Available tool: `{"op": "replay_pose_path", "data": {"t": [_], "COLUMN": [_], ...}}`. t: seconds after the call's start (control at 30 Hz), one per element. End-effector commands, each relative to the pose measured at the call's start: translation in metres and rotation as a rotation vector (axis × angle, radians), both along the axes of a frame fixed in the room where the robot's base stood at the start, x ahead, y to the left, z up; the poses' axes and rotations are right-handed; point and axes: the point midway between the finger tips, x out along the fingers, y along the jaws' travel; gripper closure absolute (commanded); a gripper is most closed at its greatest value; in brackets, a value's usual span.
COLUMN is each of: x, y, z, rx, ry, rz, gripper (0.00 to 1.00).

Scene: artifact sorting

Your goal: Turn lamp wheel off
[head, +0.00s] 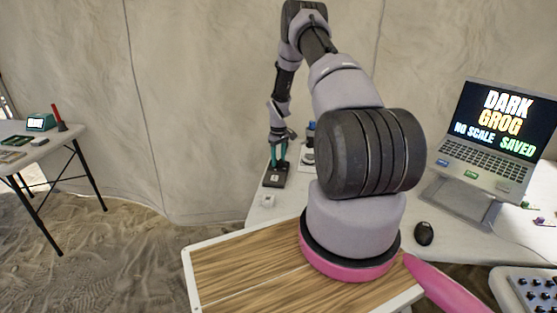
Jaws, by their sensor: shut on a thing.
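My gripper (279,160), with teal fingers, points down at the far side of the white table, beyond my arm. Its fingertips are at the top of a small black box (275,181) that has a pale mark on its front. The gripper is shut on a small part at the top of this box, which appears to be the lamp wheel. The wheel itself is hidden by the fingers, so its turn position cannot be seen. No lamp light can be made out.
A small white block (268,201) lies in front of the box. Blue and white items (309,148) stand just right of the gripper. A laptop (490,140), a black mouse (424,233) and a control panel (530,292) are at right. Another table (62,140) stands left across sand.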

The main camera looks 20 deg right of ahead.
Motion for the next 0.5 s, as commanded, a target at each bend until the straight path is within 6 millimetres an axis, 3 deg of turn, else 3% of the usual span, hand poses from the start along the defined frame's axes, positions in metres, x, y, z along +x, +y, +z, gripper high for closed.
{"op": "replay_pose_path", "data": {"t": [0.03,0.07,0.13,0.5], "x": [0.001,0.001,0.0009,0.0007], "y": [-0.0007,-0.0007,-0.0006,-0.0002], "z": [0.0008,0.0008,0.0008,0.0037], "rx": [-0.001,-0.001,-0.001,-0.001], "ry": [-0.002,-0.002,-0.002,-0.001], "rz": [0.003,0.003,0.002,0.001], "gripper": [1.0,0.47,0.21,0.21]}}
